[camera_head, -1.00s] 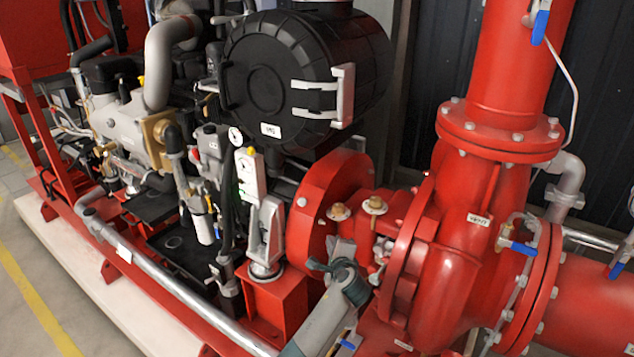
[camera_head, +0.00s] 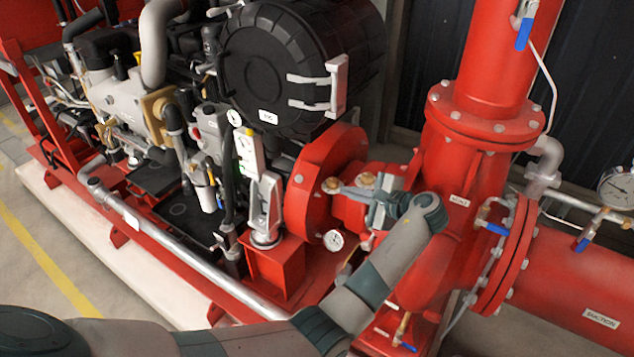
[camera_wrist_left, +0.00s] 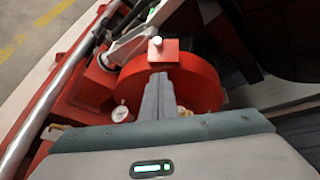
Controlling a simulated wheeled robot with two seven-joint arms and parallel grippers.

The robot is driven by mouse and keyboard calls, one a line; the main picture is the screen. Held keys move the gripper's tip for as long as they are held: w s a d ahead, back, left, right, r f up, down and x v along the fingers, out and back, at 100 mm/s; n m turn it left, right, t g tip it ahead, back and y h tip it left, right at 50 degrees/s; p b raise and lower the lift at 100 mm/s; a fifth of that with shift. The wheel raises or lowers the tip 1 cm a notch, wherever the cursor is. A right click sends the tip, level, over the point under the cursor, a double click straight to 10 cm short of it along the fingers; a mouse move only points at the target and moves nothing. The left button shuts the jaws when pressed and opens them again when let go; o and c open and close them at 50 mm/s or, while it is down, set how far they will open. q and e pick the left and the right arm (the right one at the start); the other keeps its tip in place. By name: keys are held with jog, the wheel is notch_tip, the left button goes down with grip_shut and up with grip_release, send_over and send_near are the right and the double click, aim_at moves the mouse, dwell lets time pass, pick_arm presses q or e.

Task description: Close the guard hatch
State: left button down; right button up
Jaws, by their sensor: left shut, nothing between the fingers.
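I cannot tell for certain which part is the guard hatch. A red round guard housing (camera_head: 318,180) stands between the engine and the red pump, with its broad rim facing my left arm. My left gripper (camera_head: 334,188) is shut and empty, its fingers pointing left at the right side of this housing. In the left wrist view the closed fingers (camera_wrist_left: 158,78) overlap the red housing (camera_wrist_left: 195,82), below a pale bolt head; contact cannot be told. My gripper hides part of the red neck with brass caps. My right gripper is not in view.
A black drum (camera_head: 275,75) with a pale handle bracket (camera_head: 335,88) sits above the housing. A small gauge (camera_head: 333,240) is below my fingers. The red pump (camera_head: 450,230) stands close to my wrist. A grey rail (camera_head: 190,258) runs along the left; open floor lies beyond.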

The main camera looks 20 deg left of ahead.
pick_arm(q)
jog(key=p, duration=0.3)
send_near(313, 182)
jog(key=a, duration=0.2)
jog(key=a+p, duration=0.1)
jog(key=a, duration=0.2)
jog(key=a+p, duration=0.1)
jog(key=shift+a+f+p, duration=0.3)
jog(key=shift+a+f, duration=0.05)
jog(key=shift+w, duration=0.15)
